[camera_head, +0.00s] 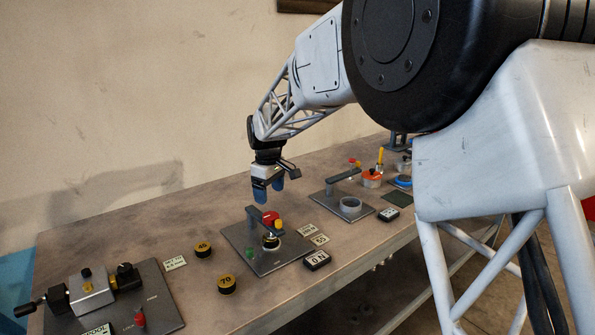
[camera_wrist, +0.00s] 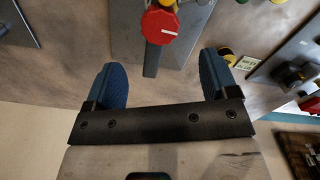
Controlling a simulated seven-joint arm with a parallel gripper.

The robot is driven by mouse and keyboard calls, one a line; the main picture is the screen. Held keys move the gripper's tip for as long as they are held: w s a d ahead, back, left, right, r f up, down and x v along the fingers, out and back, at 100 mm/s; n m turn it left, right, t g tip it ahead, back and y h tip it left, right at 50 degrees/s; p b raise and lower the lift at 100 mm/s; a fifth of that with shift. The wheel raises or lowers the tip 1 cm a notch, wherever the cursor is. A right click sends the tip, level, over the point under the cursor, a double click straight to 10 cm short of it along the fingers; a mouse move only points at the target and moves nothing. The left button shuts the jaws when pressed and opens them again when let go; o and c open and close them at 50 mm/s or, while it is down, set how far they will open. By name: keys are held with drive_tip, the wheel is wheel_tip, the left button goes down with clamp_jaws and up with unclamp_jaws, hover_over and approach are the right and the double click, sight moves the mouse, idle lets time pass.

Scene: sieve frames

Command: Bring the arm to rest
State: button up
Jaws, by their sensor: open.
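My gripper (camera_head: 268,192) hangs fingers-down over the middle of the bench, above and slightly behind a grey plate (camera_head: 240,247) with an upright arm, a red knob (camera_head: 270,217) and a yellow part. In the wrist view, my gripper (camera_wrist: 161,78) has its two blue fingers wide apart with nothing between them. The red knob (camera_wrist: 160,26) shows beyond the fingertips, apart from them. My arm reaches in from the upper right in the head view.
The bench (camera_head: 120,225) holds a crank device (camera_head: 92,292) at left, black discs marked 45 (camera_head: 203,249) and 70 (camera_head: 227,284), a second plate with a ring (camera_head: 351,205), and an orange container (camera_head: 371,180) further right. Bare bench lies at back left.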

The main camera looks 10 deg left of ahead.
drive_tip(key=s+d+r+m+t, duration=0.1)
drive_tip(key=s+d+r+m, duration=0.3)
drive_tip(key=s+d, duration=0.65)
drive_tip(key=s+d+r+m, duration=0.3)
drive_tip(key=s+d+r, duration=0.35)
drive_tip(key=d, duration=0.75)
drive_tip(key=s+d+f+m, duration=0.2)
drive_tip(key=s+d, duration=0.2)
drive_tip(key=s, duration=0.5)
drive_tip(key=s+d+f+m+t, duration=0.1)
drive_tip(key=s+d+f+m, duration=0.1)
drive_tip(key=s+d, duration=0.3)
drive_tip(key=s+d+f+m, duration=0.3)
drive_tip(key=s+d, duration=0.1)
drive_tip(key=s, duration=0.8)
drive_tip(key=shift+s+d+t, duration=0.3)
drive_tip(key=shift+s+d, duration=0.1)
drive_tip(key=shift+f, duration=0.1)
